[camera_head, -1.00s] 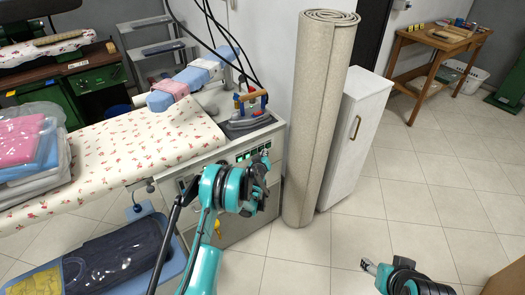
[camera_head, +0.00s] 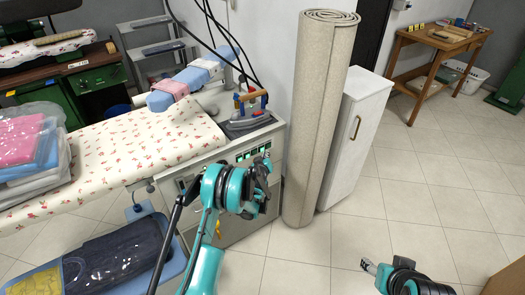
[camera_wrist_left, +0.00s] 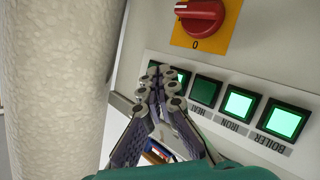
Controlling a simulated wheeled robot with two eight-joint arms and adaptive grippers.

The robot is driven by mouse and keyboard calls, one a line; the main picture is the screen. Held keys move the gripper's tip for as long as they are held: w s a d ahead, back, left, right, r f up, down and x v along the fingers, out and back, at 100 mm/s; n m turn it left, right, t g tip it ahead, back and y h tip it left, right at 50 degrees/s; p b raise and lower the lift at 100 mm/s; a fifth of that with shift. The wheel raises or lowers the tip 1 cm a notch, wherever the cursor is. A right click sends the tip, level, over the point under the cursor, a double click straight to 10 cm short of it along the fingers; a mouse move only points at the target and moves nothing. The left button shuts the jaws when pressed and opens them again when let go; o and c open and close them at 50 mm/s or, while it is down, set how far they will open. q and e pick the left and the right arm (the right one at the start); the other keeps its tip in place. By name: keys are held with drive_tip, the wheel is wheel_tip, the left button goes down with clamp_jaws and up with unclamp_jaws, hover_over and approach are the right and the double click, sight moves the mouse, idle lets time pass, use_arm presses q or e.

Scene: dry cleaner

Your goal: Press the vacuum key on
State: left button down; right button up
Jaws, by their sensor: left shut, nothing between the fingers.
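The control panel (camera_head: 254,150) is on the front of the ironing station, with a row of square green keys. In the left wrist view, the boiler key (camera_wrist_left: 284,120) and a second key (camera_wrist_left: 239,104) beside it glow brightly. A third key (camera_wrist_left: 205,91) is dark green. A fourth key (camera_wrist_left: 182,77), at the fingertips, is partly hidden; its label is covered, and I cannot tell whether the fingers touch it. My left gripper (camera_head: 265,160) is shut and empty, its tips (camera_wrist_left: 162,76) at the panel. My right gripper (camera_head: 370,267) is low over the floor, away from the station.
A red rotary switch (camera_wrist_left: 200,14) on a yellow plate sits close to the keys. A rolled carpet (camera_head: 320,120) stands right of the station, with a white cabinet (camera_head: 357,135) behind it. An iron (camera_head: 245,118) rests on top. The floor at right is open.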

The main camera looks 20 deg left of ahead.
use_arm(q)
drive_tip(key=s+d, duration=0.1)
drive_tip(key=d, duration=0.1)
drive_tip(key=s+d, duration=0.2)
drive_tip(key=shift+s+d, duration=0.25)
drive_tip(key=shift+r, duration=0.1)
idle(0.3)
drive_tip(key=s+r+m+g, duration=0.3)
drive_tip(key=s+r+g, duration=0.1)
drive_tip(key=s+r, duration=1.5)
drive_tip(key=s+d+m+g+h, duration=0.1)
drive_tip(key=s+d+m, duration=0.1)
drive_tip(key=s, duration=1.1)
drive_tip(key=s+d+m+g+h, duration=0.1)
drive_tip(key=s+d+m+g, duration=0.1)
drive_tip(key=s, duration=1.1)
drive_tip(key=shift+s+r, duration=0.15)
drive_tip(key=shift+r, duration=0.05)
